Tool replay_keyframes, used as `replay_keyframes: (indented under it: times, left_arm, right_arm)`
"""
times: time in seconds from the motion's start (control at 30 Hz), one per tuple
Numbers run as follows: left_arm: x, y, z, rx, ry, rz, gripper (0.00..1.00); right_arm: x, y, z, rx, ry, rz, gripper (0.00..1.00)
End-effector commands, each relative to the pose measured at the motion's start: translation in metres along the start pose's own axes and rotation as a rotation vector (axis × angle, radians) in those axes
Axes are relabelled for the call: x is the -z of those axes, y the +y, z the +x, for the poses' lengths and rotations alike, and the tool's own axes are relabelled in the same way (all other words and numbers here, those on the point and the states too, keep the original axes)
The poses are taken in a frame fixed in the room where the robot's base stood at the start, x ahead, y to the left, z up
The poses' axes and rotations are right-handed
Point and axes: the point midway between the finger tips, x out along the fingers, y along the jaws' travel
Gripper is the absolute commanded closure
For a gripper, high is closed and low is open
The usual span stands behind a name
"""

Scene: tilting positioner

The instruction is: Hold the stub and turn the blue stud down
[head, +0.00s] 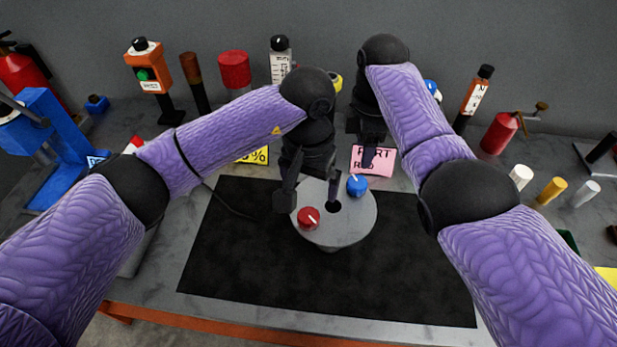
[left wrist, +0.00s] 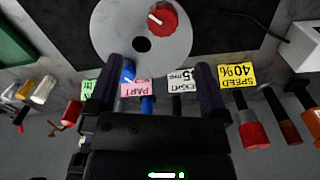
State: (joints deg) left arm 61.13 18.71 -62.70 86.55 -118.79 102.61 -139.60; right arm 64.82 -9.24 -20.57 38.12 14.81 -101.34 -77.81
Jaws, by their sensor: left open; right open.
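A round grey plate (head: 352,228) lies on a black mat, with a dark round centre (head: 333,206); I cannot tell whether this is a hole or a short stub. A red stud (head: 308,217) with a white mark sits at its front left. A blue stud (head: 357,185) with a white mark sits at its back right. The left wrist view shows the red stud (left wrist: 163,19) clearly, the blue stud (left wrist: 128,72) partly behind a finger. My left gripper (head: 310,192) is open over the plate's back left, empty. My right gripper (head: 368,145) is open behind the plate, near the pink card.
The black mat (head: 240,260) is clear around the plate. Behind stand a pink card (head: 372,160), a yellow card (head: 253,155), an orange box on a stand (head: 148,72) and a red cylinder (head: 234,69). A blue press (head: 45,130) is at left; several small cylinders stand at right.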

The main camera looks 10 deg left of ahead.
Motion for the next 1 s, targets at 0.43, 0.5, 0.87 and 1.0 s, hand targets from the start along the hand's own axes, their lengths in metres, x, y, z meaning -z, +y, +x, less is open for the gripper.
replay_keyframes:
  times: [0.43,0.5,0.87,1.0]
  left_arm:
    - [-0.001,-0.003,0.085,0.019,-0.002,0.019,0.00]
    - [-0.001,-0.003,0.092,0.021,-0.001,0.020,0.00]
    - [-0.001,-0.004,0.097,0.020,0.000,0.020,0.11]
    - [-0.001,-0.004,0.097,0.020,0.000,0.019,0.40]
  right_arm:
    - [0.000,0.000,0.000,0.000,0.000,0.000,0.41]
    - [0.000,0.000,0.000,0.000,0.000,0.000,0.41]
    - [0.000,0.000,0.000,0.000,0.000,0.000,0.41]
    - [0.000,0.000,0.000,0.000,0.000,0.000,0.41]
